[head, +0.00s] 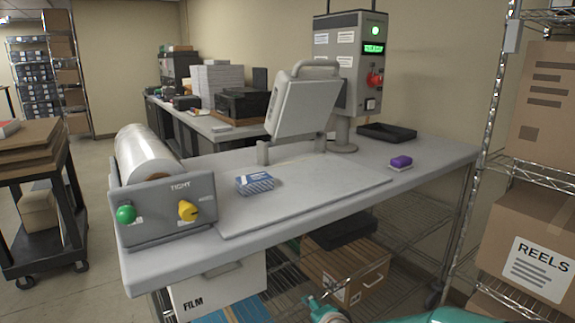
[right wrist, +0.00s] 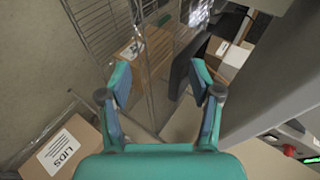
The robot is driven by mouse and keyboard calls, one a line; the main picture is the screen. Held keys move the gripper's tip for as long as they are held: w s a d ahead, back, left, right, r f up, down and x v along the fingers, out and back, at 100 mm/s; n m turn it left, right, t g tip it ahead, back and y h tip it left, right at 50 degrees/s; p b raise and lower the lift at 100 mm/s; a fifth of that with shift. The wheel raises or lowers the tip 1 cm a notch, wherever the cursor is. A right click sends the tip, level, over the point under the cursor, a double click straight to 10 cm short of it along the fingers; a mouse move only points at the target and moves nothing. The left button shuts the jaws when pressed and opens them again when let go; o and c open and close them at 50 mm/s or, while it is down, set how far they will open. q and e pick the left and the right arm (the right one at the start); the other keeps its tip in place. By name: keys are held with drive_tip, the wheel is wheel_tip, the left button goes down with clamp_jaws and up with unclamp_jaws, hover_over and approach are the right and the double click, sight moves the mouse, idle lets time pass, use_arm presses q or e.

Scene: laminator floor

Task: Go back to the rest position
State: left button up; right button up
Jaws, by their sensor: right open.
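My right gripper (right wrist: 160,85) shows in the right wrist view with its two teal fingers spread apart and nothing between them. Behind the fingers are wire shelving and boxes, at some distance. In the head view, teal parts of my own arm (head: 325,311) show at the bottom edge, below the front of the grey table (head: 420,165). My left gripper is not in the head view.
The table holds a film roll (head: 146,157), a blue-and-white pack (head: 255,183), a raised press head (head: 302,105), a purple block (head: 401,162) and a black tray (head: 387,132). A wire rack with a REELS box (head: 528,245) stands right; a dark cart (head: 45,205) stands left.

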drive_tip(key=s+d+f+n+g+p, duration=0.1)
drive_tip(key=s+d+f+g, duration=0.25)
drive_tip(key=s+f, duration=0.5)
drive_tip(key=s+d+f+n+g+p, duration=0.1)
drive_tip(key=s+d+f+n+g, duration=0.15)
drive_tip(key=s+d+f, duration=0.45)
drive_tip(key=s+a+f+n+g, duration=0.2)
drive_tip(key=s+f+n, duration=0.1)
drive_tip(key=s, duration=0.6)
drive_tip(key=s+a+f+n+g, duration=0.2)
drive_tip(key=s+f+n, duration=0.1)
drive_tip(key=s, duration=0.6)
drive_tip(key=shift+s+f+n+y+p, duration=0.2)
drive_tip(key=shift+n+y+p, duration=0.2)
drive_tip(key=shift+n, duration=0.05)
drive_tip(key=shift+a, duration=0.1)
